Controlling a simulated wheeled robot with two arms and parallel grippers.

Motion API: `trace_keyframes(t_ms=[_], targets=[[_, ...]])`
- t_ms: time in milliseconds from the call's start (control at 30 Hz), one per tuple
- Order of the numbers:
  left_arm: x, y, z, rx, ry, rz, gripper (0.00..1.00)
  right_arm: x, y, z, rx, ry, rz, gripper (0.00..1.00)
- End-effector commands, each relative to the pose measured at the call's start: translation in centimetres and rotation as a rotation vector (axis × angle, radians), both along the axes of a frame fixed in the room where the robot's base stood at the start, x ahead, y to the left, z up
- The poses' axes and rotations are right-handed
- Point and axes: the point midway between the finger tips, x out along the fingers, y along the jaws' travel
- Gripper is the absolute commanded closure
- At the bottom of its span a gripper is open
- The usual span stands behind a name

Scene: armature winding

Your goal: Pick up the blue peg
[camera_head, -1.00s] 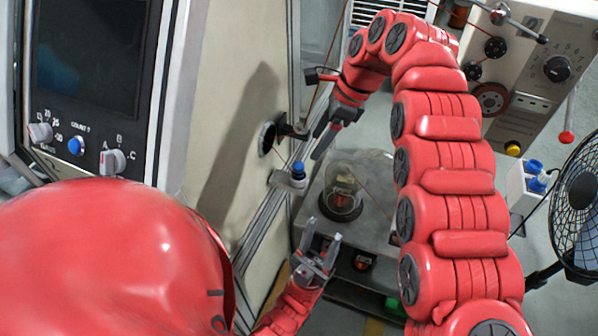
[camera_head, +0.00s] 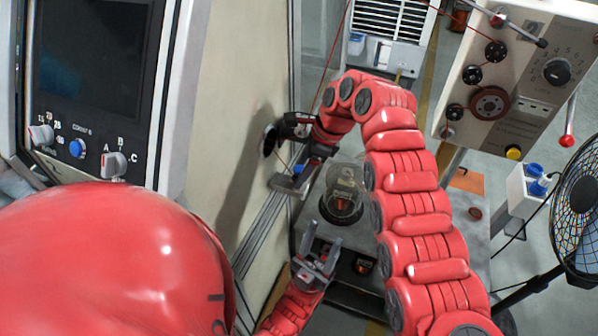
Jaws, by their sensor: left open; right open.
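The blue peg (camera_head: 298,169) stands on a small grey bracket (camera_head: 283,182) on the side of the machine. Only a bit of its blue top shows; my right gripper hides most of it. My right gripper (camera_head: 304,176) is open and reaches down at the peg, with its dark fingers right by it. I cannot tell whether they touch it. My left gripper (camera_head: 322,240) is open and empty, lower down in front of the grey table, apart from the peg.
A clear dome (camera_head: 345,190) over a copper-coloured part stands on the table just right of the peg. A control panel (camera_head: 95,75) is at the left. A winding unit (camera_head: 515,75) and a black fan (camera_head: 582,205) are at the right.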

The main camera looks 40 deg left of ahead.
Motion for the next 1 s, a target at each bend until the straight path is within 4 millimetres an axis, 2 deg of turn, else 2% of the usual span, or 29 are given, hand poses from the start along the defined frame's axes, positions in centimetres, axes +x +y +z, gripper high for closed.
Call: trace_keyframes(t_ms=[100, 500, 1000], targets=[[0.00, 0.00, -0.09, 0.000, 0.000, 0.000, 0.50, 0.01, -0.01, -0.04, 0.000, 0.000, 0.000, 0.30], [0.01, 0.00, -0.08, 0.000, 0.000, 0.000, 0.50, -0.01, -0.02, -0.05, 0.000, 0.001, 0.000, 1.00], [0.00, 0.00, -0.60, 0.000, 0.000, 0.000, 0.50, 0.00, -0.01, 0.23, 0.000, 0.001, 0.000, 1.00]])
